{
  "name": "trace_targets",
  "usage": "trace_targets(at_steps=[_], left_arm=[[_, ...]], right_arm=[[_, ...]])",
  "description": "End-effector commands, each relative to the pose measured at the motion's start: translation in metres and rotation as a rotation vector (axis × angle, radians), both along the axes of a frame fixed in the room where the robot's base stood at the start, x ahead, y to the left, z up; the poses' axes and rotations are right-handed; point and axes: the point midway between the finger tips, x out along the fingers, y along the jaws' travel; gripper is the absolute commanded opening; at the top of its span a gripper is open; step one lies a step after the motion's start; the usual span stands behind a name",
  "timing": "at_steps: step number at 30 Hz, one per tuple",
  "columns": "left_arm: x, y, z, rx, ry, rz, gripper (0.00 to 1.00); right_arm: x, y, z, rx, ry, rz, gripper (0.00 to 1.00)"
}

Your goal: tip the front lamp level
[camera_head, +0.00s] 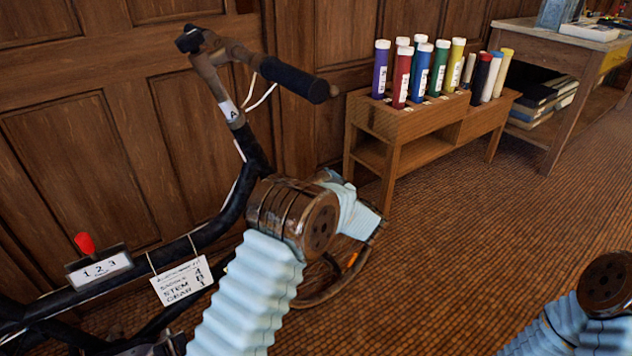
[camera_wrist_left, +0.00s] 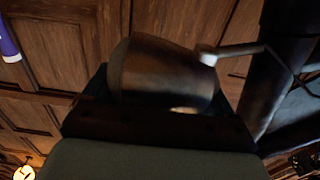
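In the left wrist view a blurred bronze-brown rounded lamp body (camera_wrist_left: 165,72), apparently the front lamp, sits in front of my left gripper (camera_wrist_left: 160,100). A pale knob (camera_wrist_left: 208,57) and thin bracket join it to a dark tube (camera_wrist_left: 275,70). Dark gripper parts flank the lamp closely; contact is unclear. A small bright patch shows at its lower edge. In the head view my left arm covers this area, and I cannot make out the fingers or the lamp clearly. The black bicycle (camera_head: 210,232) leans by the panelled wall. My right gripper is out of view.
The handlebar grip (camera_head: 295,80) juts right. A wooden rack (camera_head: 420,148) of coloured tubes and a table (camera_head: 560,50) stand right. Floor between is clear.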

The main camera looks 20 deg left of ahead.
Motion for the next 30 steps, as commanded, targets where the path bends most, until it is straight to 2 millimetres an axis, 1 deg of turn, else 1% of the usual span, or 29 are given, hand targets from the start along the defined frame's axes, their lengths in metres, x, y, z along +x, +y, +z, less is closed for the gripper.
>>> trace_targets(at_steps=[5,8,11,18,21,25,30], left_arm=[[-0.001,-0.001,0.001,0.001,-0.001,0.0,0.85],[-0.005,-0.008,0.0,-0.001,0.001,-0.002,0.85],[-0.015,-0.022,0.001,-0.001,-0.001,-0.004,0.85],[-0.052,-0.068,0.0,0.001,0.001,-0.004,0.85],[-0.065,-0.085,0.0,0.0,0.0,-0.004,0.85],[-0.078,-0.1,0.0,0.001,0.001,-0.002,0.85],[-0.085,-0.109,0.0,0.001,0.001,0.0,0.85]], right_arm=[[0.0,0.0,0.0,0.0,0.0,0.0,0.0],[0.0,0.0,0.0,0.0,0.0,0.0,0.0],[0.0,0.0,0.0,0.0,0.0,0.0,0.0],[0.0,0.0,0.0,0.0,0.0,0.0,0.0],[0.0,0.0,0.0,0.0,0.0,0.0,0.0],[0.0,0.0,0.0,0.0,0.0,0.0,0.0],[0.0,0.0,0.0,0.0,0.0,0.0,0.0]])
